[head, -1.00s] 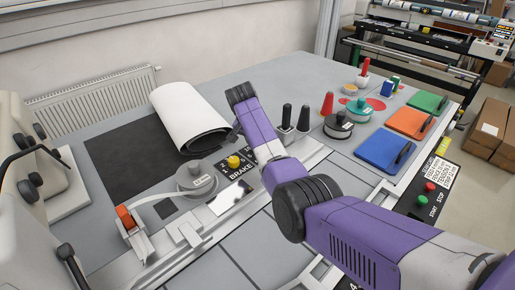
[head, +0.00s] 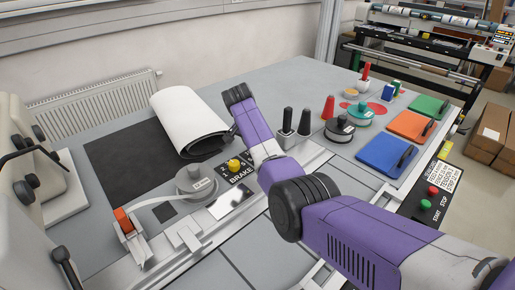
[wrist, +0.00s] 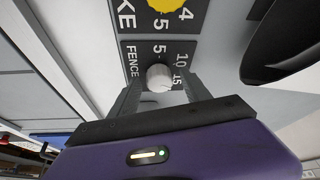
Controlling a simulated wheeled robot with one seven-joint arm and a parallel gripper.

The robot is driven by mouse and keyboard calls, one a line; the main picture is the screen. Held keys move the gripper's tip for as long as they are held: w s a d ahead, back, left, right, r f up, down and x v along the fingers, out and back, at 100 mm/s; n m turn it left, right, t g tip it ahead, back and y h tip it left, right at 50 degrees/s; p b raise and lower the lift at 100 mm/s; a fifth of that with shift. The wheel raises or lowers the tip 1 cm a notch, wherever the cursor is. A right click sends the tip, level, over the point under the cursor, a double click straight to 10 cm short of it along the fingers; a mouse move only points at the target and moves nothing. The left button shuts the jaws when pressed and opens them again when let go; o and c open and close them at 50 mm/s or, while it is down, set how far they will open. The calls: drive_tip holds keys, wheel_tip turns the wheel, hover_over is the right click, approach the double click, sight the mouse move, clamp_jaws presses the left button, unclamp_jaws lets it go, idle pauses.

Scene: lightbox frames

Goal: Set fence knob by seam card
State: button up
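The small silver fence knob (wrist: 160,78) is on a black panel marked FENCE with 5, 10 and 15, in the wrist view. My gripper (wrist: 160,86) has one finger on each side of the knob, with narrow gaps seeming to show; firm contact cannot be made out. In the head view my arm hides the knob and the gripper. A white printed card (head: 437,173) lies by the start and stop buttons at the right; it seems to be the seam card, its lines too small to read surely.
The yellow brake knob (head: 234,165) sits close beside the fence panel. A white roll (head: 185,115) lies on the dark mat behind. Black upright handles (head: 304,122) stand just right of my arm. A grey round dial (head: 195,182) is at the left.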

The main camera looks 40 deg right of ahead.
drive_tip(key=w+b+v, duration=0.1)
drive_tip(key=v, duration=0.6)
drive_tip(key=shift+s+r, duration=0.4)
drive_tip(key=shift+s, duration=0.15)
drive_tip(key=shift+a, duration=0.15)
